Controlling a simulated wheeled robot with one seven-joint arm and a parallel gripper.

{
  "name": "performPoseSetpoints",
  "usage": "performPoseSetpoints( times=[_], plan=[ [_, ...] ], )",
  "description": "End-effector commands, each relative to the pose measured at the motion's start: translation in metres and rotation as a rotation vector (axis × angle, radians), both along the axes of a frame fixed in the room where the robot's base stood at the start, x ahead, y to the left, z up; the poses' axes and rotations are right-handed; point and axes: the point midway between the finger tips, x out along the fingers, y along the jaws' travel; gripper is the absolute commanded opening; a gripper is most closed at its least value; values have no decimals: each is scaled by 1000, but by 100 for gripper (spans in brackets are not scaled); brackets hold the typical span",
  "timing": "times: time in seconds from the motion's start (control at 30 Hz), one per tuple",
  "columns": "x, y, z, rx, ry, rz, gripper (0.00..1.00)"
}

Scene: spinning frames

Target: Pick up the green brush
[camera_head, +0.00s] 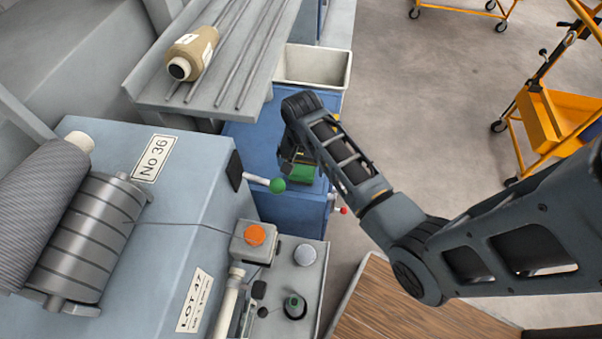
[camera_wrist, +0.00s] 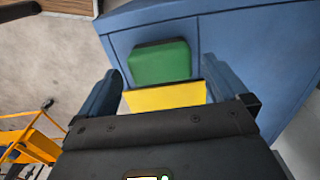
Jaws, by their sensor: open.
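The green brush (camera_wrist: 160,62) shows in the wrist view as a green block against a blue panel, with a yellow part (camera_wrist: 165,97) on its near side. In the head view the green brush (camera_head: 303,174) is at the blue cabinet, partly hidden by my arm. My gripper (camera_wrist: 162,72) is open, with one finger on each side of the brush and gaps between. In the head view my gripper (camera_head: 296,160) is over the brush, its fingertips mostly hidden. I cannot tell the exact depth between fingers and brush.
The blue cabinet (camera_head: 250,150) stands beside a grey machine (camera_head: 200,215) with a green-knobbed lever (camera_head: 277,185) close to my gripper. A white bin (camera_head: 312,66) is behind. A yarn cone (camera_head: 192,52) lies on a rail shelf. Open floor (camera_head: 430,120) is to the right.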

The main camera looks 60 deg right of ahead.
Motion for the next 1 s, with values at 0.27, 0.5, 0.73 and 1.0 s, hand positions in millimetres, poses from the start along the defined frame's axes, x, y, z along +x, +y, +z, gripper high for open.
performPoseSetpoints(
  times=[0.27,0.5,0.73,1.0],
  plan=[
    [0,1,-27,0,0,1,100],
    [1,1,-27,-1,-1,1,97],
    [1,1,-27,-1,-1,1,75],
    [1,1,-27,-1,-1,1,52]
  ],
)
